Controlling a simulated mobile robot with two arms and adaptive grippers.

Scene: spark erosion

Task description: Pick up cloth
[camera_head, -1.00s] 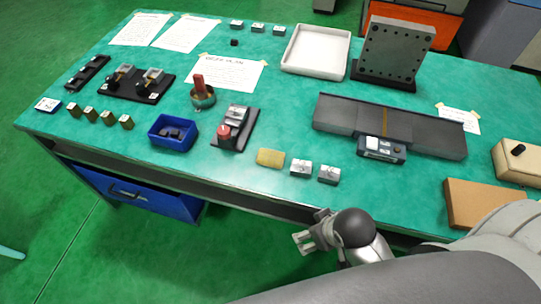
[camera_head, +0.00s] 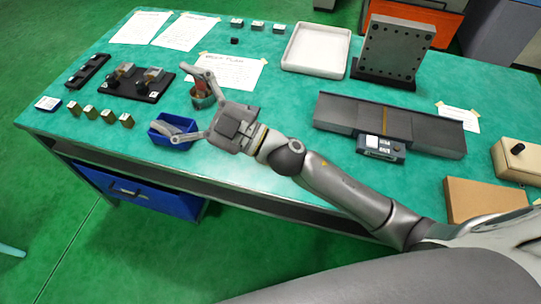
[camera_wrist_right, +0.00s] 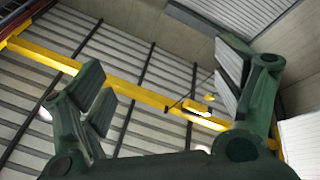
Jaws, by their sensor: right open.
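My right gripper (camera_head: 173,98) reaches in over the left half of the green table, its two fingers spread wide and pointing left. Nothing is between the fingers in the right wrist view (camera_wrist_right: 163,88), which shows only roof panels and a yellow beam behind them. No cloth can be made out for sure. A flat yellowish piece, possibly the cloth, lay near the table's front edge earlier; my right arm hides that spot now. My left gripper is not in view.
A small cup (camera_head: 203,101) and a blue bin (camera_head: 172,142) lie close to the right gripper's fingers in the picture. A white tray (camera_head: 317,52), an upright drilled plate (camera_head: 395,48) and a dark long block (camera_head: 430,128) stand farther right. A brown board (camera_head: 484,199) lies at the right.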

